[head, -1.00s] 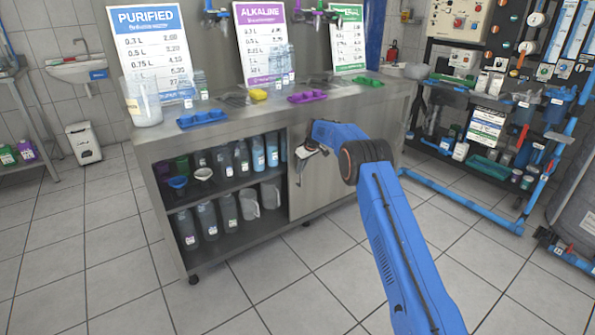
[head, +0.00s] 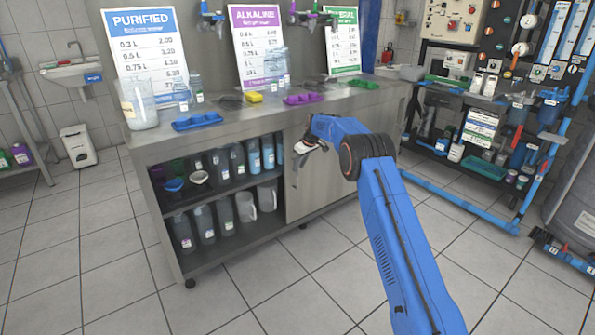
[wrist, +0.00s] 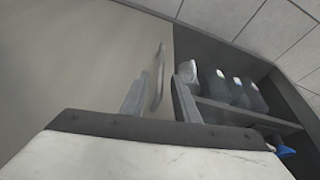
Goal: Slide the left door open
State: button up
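The cabinet's steel sliding door panel (head: 325,190) stands to the right of the open shelf bay; only this panel is clearly seen, partly hidden by my arm. In the wrist view the door (wrist: 85,70) fills the left side, with a slim upright bar handle (wrist: 158,75) near its edge. My gripper (head: 300,148) is at the door's left edge in the head view. In the wrist view my gripper (wrist: 160,98) has its two fingers apart, with the handle showing between them. I cannot tell whether the fingers touch it.
The open bay holds bottles and jugs (head: 245,207) on two shelves. The counter (head: 225,120) above carries signs, coloured trays and a large clear jug (head: 140,108). A pipe rack (head: 480,130) stands at the right. The tiled floor in front is clear.

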jog(key=v, duration=1.3)
jog(key=shift+s+d, duration=0.1)
jog(key=shift+s, duration=0.05)
jog(key=s+d+r+m, duration=0.1)
jog(key=s+d+r, duration=0.1)
jog(key=s+r, duration=0.55)
jog(key=s+d+r+m, duration=0.1)
jog(key=s+d+r, duration=0.2)
jog(key=s+r, duration=0.45)
jog(key=s+d+r+m+t+h, duration=0.1)
jog(key=s+d+r, duration=0.15)
jog(key=s, duration=0.85)
jog(key=s+d+r+m, duration=0.15)
jog(key=s+r, duration=0.25)
jog(key=s, duration=0.7)
jog(key=s+d+f+m+h, duration=0.1)
jog(key=s+d, duration=0.1)
jog(key=s, duration=1)
jog(key=s+d+f+m, duration=0.1)
jog(key=s+d, duration=0.1)
jog(key=s, duration=0.9)
jog(key=s+d+f+m, duration=0.1)
jog(key=s+f, duration=0.4)
jog(key=s, duration=0.4)
jog(key=s+d+f+m+h, duration=0.1)
jog(key=s+f, duration=0.4)
jog(key=s, duration=0.4)
jog(key=shift+s+f+t, duration=0.3)
jog(key=shift+s+f, duration=0.05)
jog(key=shift+f, duration=0.05)
